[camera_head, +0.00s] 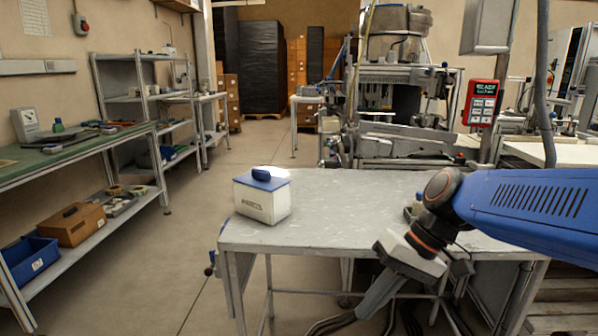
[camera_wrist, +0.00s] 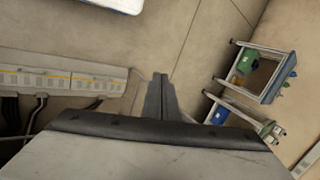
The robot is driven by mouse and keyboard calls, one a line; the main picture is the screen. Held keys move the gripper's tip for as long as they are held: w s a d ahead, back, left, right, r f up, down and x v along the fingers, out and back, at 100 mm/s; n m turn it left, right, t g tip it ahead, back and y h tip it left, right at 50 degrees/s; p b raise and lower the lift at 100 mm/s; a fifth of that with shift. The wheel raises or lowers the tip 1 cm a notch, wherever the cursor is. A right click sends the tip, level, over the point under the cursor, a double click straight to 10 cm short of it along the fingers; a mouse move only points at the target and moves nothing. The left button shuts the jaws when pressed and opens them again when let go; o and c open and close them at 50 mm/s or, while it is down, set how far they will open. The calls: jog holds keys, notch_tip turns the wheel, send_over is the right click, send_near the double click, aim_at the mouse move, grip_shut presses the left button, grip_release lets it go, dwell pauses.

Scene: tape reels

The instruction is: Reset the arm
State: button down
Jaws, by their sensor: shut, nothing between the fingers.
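My arm reaches in from the right in the head view, its wrist bent down over the front of the grey worktable (camera_head: 330,222). My gripper (camera_head: 366,308) points down and to the left, below the tabletop's level in the picture. In the wrist view my gripper's fingers (camera_wrist: 160,88) are together, with nothing between them and floor behind them. A white box with a blue lid and handle (camera_head: 262,200) stands upright at the table's left, apart from my gripper. No tape reel can be made out on the table.
A small object (camera_head: 412,212) on the table is partly hidden by my wrist. The green-topped bench (camera_head: 70,152) at left has a blue bin (camera_head: 28,262) and a brown box (camera_head: 74,224) below. Machinery stands behind the table. The floor aisle (camera_head: 240,150) is clear.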

jog(key=s+d+f+t+h, duration=0.2)
jog(key=s+d+t+h, duration=0.1)
jog(key=d, duration=0.4)
jog(key=s+d+f+m+t+h, duration=0.1)
jog(key=s+d+f+t+h, duration=0.1)
jog(key=d, duration=0.6)
jog(key=shift+s+d+f+m+t+h, duration=0.3)
jog(key=shift+s+t+h, duration=0.1)
jog(key=shift+s+h, duration=0.35)
